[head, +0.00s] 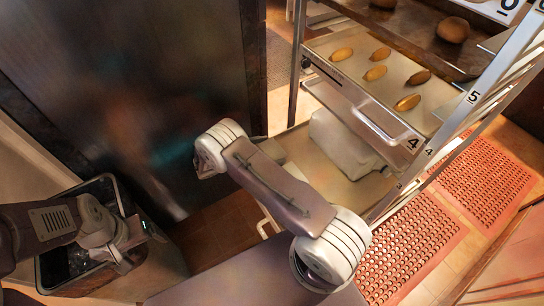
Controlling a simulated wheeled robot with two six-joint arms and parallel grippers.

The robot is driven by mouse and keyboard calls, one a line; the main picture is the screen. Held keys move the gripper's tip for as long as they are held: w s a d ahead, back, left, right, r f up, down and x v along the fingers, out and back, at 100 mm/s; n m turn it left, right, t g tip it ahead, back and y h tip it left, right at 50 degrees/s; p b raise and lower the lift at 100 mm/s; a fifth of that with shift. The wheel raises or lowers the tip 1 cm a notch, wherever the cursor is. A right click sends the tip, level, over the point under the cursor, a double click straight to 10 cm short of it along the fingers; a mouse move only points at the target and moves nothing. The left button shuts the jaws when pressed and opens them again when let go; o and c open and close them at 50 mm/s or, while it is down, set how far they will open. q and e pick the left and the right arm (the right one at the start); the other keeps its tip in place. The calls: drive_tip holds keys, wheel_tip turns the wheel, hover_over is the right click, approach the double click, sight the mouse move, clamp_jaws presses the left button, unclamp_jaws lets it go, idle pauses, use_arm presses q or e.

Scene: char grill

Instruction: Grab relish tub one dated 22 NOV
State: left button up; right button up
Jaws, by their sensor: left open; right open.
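A white, box-like container (340,145) sits on a lower shelf of the rack, below the tray of rolls. No 22 NOV marking is readable anywhere. My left gripper (130,258) is open at the lower left, over the edge of a dark bin and far from the white container.
The rack's tray (352,72) holds several browned rolls, and number tags 4 and 5 mark its post. A dark bin (53,269) stands at lower left. A large dark panel (120,90) fills the upper left. Red perforated mats (412,245) lie on the floor at right.

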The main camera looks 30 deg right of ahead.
sight(278, 149)
drive_tip(key=x, duration=0.4)
drive_tip(key=shift+f, duration=0.15)
drive_tip(key=c, duration=1.4)
wheel_tip(278, 149, up, 10)
drive_tip(key=shift+r+p, duration=0.1)
drive_tip(key=shift+p, duration=0.9)
drive_tip(key=shift+c, duration=0.2)
